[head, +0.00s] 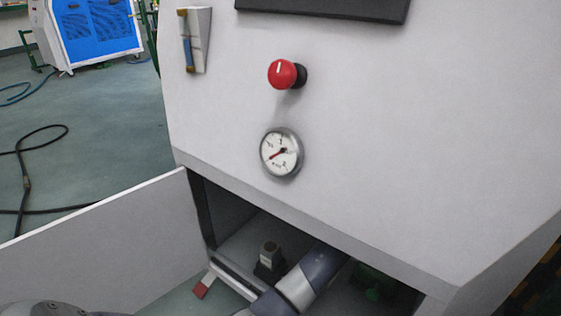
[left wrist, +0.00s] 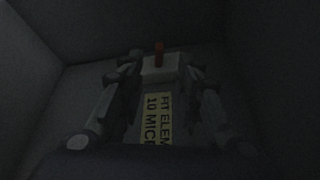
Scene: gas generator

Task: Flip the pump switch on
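In the dark left wrist view, a small red lever (left wrist: 159,48), seemingly the pump switch, stands upright on a pale box (left wrist: 160,68). My left gripper (left wrist: 160,78) is open, with one finger on each side of the box in the picture. The fingers look apart from the box, but the gap in depth is hard to judge. In the head view, my arm reaches into the open lower compartment (head: 250,240). The switch and the left fingertips cannot be made out there. My right gripper is in neither view.
The compartment's door (head: 110,225) stands open at left. Above are a pressure gauge (head: 281,153) and a red button (head: 285,74) on the white front panel. A yellow label (left wrist: 156,118) is below the switch box. The compartment walls close in around my gripper.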

